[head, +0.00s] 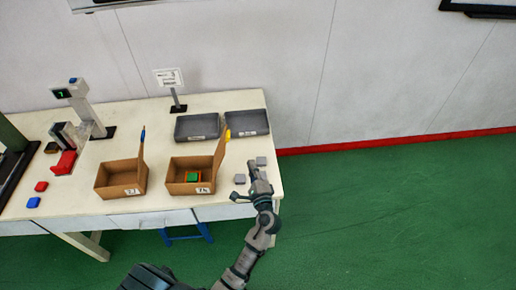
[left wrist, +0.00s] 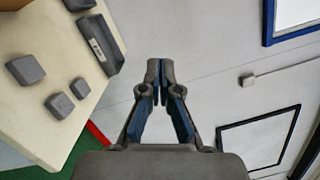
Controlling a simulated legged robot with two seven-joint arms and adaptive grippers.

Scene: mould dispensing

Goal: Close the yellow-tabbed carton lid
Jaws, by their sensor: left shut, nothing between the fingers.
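The yellow-tabbed carton (head: 190,176) stands on the table with its lid (head: 219,158) raised, standing up at its right side. The yellow tab (head: 228,134) is at the lid's top. My left gripper (head: 251,166) is to the right of this carton, apart from the lid, near the table's right edge. In the left wrist view my left gripper (left wrist: 160,68) is shut with its fingertips together and empty. My right gripper is not in view.
A second carton (head: 121,180) with a raised, blue-tabbed lid stands to the left. Grey trays (head: 197,127) lie behind. Grey blocks (head: 239,179) lie close to my left gripper; several show in the wrist view (left wrist: 26,70). A scale and red and blue blocks are at the left.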

